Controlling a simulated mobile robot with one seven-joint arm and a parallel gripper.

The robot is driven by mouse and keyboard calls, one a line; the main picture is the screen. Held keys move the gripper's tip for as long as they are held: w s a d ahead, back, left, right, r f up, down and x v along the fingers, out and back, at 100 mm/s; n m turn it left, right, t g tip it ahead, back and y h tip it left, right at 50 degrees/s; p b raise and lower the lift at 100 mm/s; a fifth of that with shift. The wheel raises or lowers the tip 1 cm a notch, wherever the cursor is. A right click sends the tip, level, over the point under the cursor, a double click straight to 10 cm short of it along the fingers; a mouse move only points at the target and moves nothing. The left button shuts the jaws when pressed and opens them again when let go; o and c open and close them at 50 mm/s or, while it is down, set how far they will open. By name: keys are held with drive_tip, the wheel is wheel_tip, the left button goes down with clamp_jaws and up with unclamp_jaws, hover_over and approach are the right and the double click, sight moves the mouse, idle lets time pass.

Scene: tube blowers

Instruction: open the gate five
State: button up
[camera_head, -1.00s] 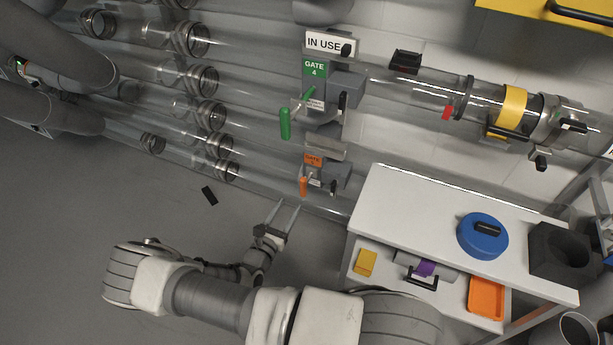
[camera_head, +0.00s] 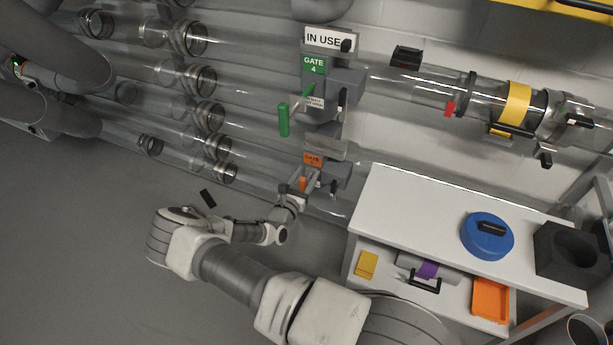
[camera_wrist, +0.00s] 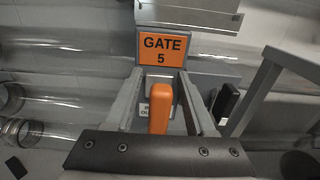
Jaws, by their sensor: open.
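Gate five is a grey box on the lower clear tube with an orange "GATE 5" label (camera_wrist: 162,50); in the head view the label (camera_head: 313,159) is small. Its orange handle (camera_wrist: 160,106) stands upright below the label in the wrist view. My gripper (camera_wrist: 163,85) is open, with one finger on each side of the handle. I cannot tell whether the fingers touch it. In the head view my gripper (camera_head: 302,182) is at the front of gate five and partly hides the handle.
Gate four, with a green label (camera_head: 314,65) and green handle (camera_head: 283,119), is just above under an "IN USE" sign (camera_head: 330,39). A white cart (camera_head: 400,200) stands to the right, with a blue lid (camera_head: 487,236) on top. A small black object (camera_head: 208,198) lies at left.

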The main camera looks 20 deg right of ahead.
clamp_jaws()
idle(1.4)
